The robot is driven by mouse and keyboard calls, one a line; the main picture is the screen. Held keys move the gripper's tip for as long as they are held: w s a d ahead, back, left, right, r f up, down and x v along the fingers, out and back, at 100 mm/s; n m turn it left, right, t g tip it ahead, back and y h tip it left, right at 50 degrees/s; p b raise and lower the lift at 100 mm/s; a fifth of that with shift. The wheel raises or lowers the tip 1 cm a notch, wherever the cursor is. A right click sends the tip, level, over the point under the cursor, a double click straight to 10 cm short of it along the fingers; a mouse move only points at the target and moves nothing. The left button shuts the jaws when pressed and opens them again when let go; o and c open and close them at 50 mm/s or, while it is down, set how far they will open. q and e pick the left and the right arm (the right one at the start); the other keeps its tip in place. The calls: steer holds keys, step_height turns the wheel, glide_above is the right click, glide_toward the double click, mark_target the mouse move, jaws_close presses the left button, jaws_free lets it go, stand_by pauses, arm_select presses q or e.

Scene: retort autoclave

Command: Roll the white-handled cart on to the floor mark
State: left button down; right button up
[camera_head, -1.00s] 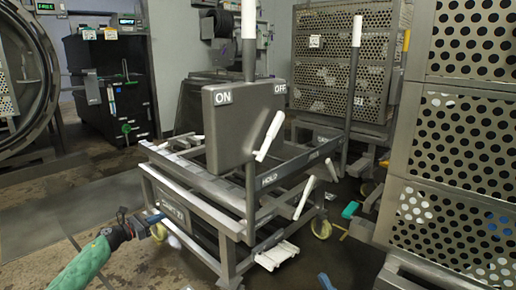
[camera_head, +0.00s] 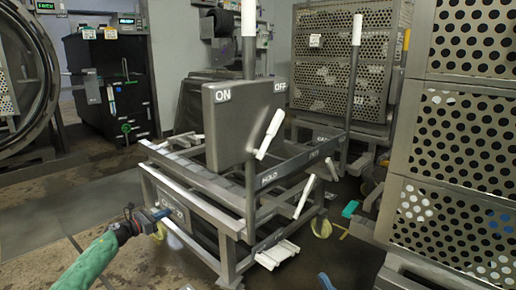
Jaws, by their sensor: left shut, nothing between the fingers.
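The grey metal cart (camera_head: 205,196) stands on the floor in the middle of the head view. It has an upright post and a lever with white grips (camera_head: 270,134), and an ON/OFF panel (camera_head: 236,125) is mounted on it. A yellow caster (camera_head: 321,228) shows at its right. My left gripper (camera_head: 163,213) is shut and empty at the cart's left front corner, by its label plate. I cannot tell whether it touches the frame. No floor mark can be made out clearly. My right gripper is not in view.
A tall perforated cage (camera_head: 455,150) stands close on the right, and another (camera_head: 343,70) stands behind the cart. A round vessel door (camera_head: 35,85) and a black cabinet (camera_head: 110,85) are at the left. A teal object (camera_head: 350,209) lies right of the cart. The left floor is open.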

mark_target(174, 209)
arm_select(q)
steer(key=shift+w+d, duration=0.4)
steer(key=shift+w, duration=0.05)
steer(key=shift+b+x, duration=0.4)
steer(key=shift+x, duration=1.05)
steer(key=shift+w+d, duration=0.2)
steer(key=shift+w+d+b, duration=0.3)
steer(key=shift+w+d, duration=0.2)
steer(key=shift+w, duration=0.05)
steer(key=shift+w+d, duration=0.25)
steer(key=shift+w+d, duration=0.2)
steer(key=shift+v, duration=4.45)
steer(key=shift+s+a, duration=0.4)
